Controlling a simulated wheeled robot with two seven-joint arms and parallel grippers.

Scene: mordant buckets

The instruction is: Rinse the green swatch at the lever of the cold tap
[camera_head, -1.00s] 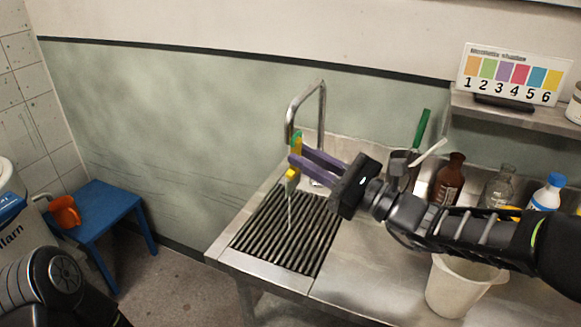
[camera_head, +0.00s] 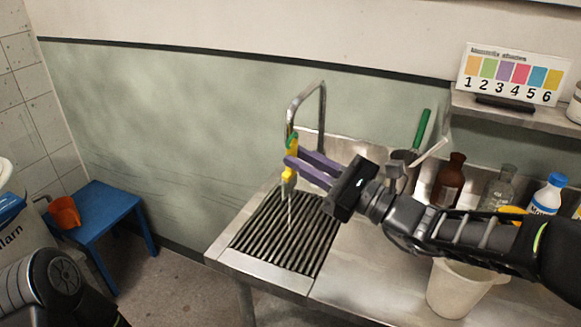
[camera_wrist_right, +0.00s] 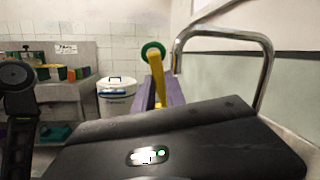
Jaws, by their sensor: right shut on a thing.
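My right gripper (camera_head: 289,166) is shut on a yellow piece (camera_head: 290,174) with a green upper part (camera_head: 293,140), just under the spout of the curved metal tap (camera_head: 306,93). A greyish-green end hangs below the yellow. A thin pale line, like a water stream, runs from there down to the ribbed grate. In the right wrist view the yellow piece (camera_wrist_right: 156,80) stands between the purple fingers, with a green ring (camera_wrist_right: 153,52) at its top. I cannot make out a separate swatch or the cold tap's lever. My left gripper is out of view.
The dark ribbed drain grate (camera_head: 288,232) lies below. A cream bucket (camera_head: 459,290) stands on the steel counter under my right arm. Brown (camera_head: 448,181) and clear (camera_head: 497,188) bottles stand at the back right. A blue stool (camera_head: 106,212) with an orange vessel (camera_head: 64,212) is at the left.

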